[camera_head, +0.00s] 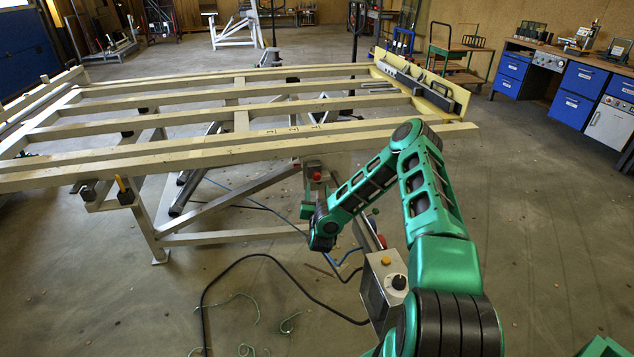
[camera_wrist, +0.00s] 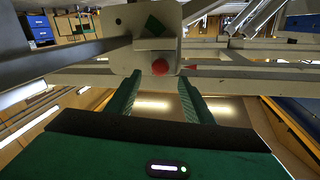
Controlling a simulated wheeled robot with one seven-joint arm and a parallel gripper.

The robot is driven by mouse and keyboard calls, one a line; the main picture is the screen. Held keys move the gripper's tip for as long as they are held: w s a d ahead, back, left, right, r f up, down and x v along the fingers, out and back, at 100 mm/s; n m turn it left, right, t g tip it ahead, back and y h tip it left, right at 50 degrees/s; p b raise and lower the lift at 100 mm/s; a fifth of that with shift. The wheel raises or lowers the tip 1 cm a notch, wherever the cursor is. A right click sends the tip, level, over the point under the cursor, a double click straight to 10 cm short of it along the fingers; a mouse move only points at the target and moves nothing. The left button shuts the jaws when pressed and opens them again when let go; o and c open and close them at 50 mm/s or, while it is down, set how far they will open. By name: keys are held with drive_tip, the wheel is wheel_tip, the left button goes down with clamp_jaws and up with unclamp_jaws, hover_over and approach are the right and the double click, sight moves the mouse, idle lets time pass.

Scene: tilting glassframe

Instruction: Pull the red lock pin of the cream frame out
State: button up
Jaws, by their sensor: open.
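The cream frame (camera_head: 235,148) is a large tilting rack of pale bars on legs. A red round part (camera_head: 316,176), which looks like the lock pin, sits on a plate under its near side. In the wrist view the red round end (camera_wrist: 160,66) shows on the pale plate (camera_wrist: 125,50), straight ahead of my gripper. My gripper (camera_wrist: 160,85) is open, with one green finger on each side of the red end's line. The fingers look empty; I cannot tell how far short of the pin they stop. In the head view my arm largely hides the gripper.
A control box (camera_head: 385,275) with an orange button and a dark knob stands beside my arm. A black cable (camera_head: 250,258) lies on the floor. Blue-drawered benches (camera_head: 580,80) stand far right. The right floor is open.

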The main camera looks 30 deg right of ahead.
sight(317, 179)
drive_tip(key=x, duration=0.7)
drive_tip(key=shift+w, duration=0.15)
